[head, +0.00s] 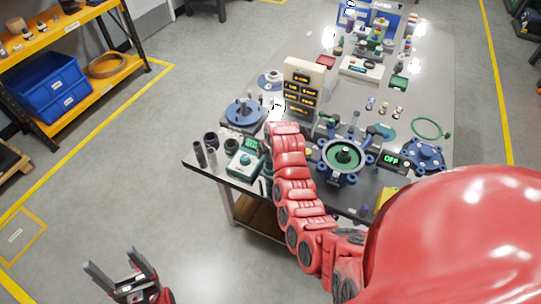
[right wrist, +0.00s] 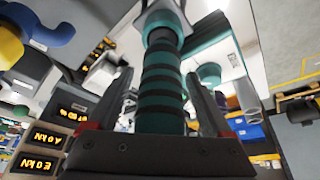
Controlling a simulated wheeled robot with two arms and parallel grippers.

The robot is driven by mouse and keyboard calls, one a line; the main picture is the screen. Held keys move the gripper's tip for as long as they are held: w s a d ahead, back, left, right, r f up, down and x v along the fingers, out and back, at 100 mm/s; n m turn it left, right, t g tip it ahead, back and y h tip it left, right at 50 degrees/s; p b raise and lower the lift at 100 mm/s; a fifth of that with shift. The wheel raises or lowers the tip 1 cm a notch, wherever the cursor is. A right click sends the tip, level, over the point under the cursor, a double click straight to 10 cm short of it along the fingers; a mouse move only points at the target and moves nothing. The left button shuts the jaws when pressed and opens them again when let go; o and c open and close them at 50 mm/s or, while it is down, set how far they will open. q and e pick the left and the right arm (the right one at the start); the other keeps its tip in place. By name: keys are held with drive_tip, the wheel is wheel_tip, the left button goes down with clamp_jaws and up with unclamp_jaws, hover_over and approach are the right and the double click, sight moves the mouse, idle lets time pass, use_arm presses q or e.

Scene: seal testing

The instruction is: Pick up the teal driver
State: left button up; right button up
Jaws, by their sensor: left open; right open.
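The teal driver (right wrist: 162,92), with a black-banded grip, stands large in the right wrist view. It lies between the two fingers of my right gripper (right wrist: 159,80), which are apart, with a visible gap on each side. In the head view, my red right arm reaches over the table's near left part, and I cannot make out the driver or the right gripper there. My left gripper (head: 124,272) is open and empty at the lower left, over the floor and away from the table.
The table (head: 290,55) holds a beige display panel (head: 302,88), a teal boxed device (head: 245,165), a blue round fixture (head: 244,113), a green-centred fixture (head: 343,157) and dark cylinders (head: 199,153). A shelf with a blue bin (head: 48,88) stands at the left. The floor between is clear.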

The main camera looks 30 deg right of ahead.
clamp_jaws()
idle(0.5)
